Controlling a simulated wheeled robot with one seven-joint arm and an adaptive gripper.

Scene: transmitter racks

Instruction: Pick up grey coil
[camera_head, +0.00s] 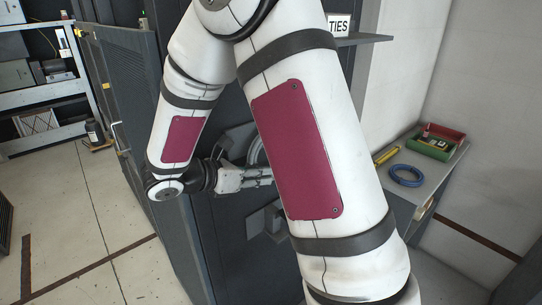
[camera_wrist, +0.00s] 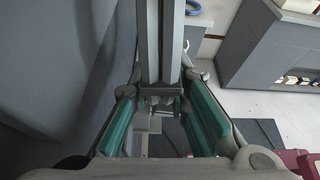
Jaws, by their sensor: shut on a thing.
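The grey coil (camera_head: 256,151) shows in the head view as a small curved piece against the dark grey cabinet, mostly hidden behind my arm. My gripper (camera_head: 266,176) is at the coil's lower part, with its fingers pointing right. In the wrist view, grey lengthwise bands (camera_wrist: 161,45), which look like the coil seen edge-on, run up between the fingers. My gripper (camera_wrist: 160,97) is shut on it there. Whether the coil still touches its holder on the cabinet is hidden.
A dark cabinet (camera_head: 184,245) stands close beside my gripper. At right, a grey bench (camera_head: 436,176) carries a blue coil (camera_head: 406,176), a yellow tool (camera_head: 387,155) and red and green bins (camera_head: 429,147). A shelf (camera_head: 45,136) stands at left. The floor (camera_head: 90,210) at left is largely clear.

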